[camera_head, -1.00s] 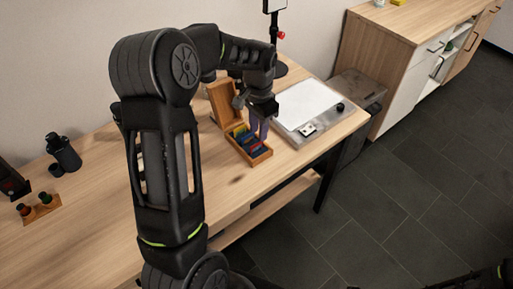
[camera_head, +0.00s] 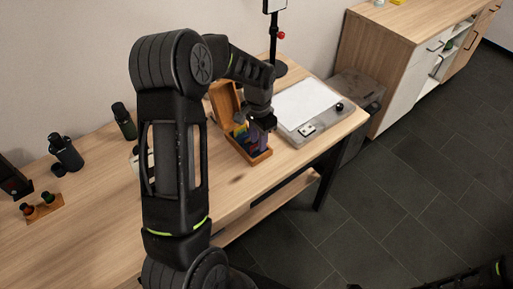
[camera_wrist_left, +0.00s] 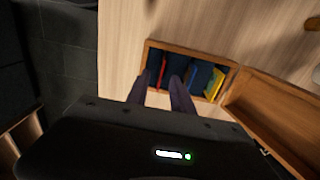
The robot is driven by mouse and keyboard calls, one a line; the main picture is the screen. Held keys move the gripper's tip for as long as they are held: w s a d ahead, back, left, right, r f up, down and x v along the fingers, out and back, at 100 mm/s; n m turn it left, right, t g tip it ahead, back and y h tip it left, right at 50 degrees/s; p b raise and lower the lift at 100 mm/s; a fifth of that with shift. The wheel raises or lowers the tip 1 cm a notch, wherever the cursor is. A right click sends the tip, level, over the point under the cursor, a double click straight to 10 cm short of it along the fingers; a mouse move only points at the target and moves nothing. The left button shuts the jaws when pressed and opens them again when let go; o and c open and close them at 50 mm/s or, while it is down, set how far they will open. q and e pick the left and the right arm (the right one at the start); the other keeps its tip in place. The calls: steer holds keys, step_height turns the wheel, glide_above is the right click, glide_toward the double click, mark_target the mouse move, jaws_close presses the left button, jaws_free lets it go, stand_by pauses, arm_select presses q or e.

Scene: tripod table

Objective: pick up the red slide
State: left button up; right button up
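The red slide (camera_wrist_left: 162,70) stands in the open wooden slide box (camera_wrist_left: 188,51), seen in the left wrist view. The box also shows in the head view (camera_head: 263,158), partly hidden by my arm. My left gripper (camera_wrist_left: 161,80) is open, with its two fingers pointing into the box. The red slide shows between the fingertips, and the fingers look apart from each other with nothing clamped. How deep the fingertips reach is hard to tell. In the head view my left gripper (camera_head: 256,138) is over the box.
A blue slide (camera_wrist_left: 190,76) and a yellow slide (camera_wrist_left: 214,83) stand in the same box. The box's lid (camera_head: 222,98) is open. A grey device with a white top (camera_head: 306,103) stands to the right.

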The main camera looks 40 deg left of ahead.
arm_select(q)
jaws_close()
stand_by(0.6)
step_height(320, 180, up, 10)
steer(key=b, duration=0.1)
stand_by(0.4)
stand_by(0.5)
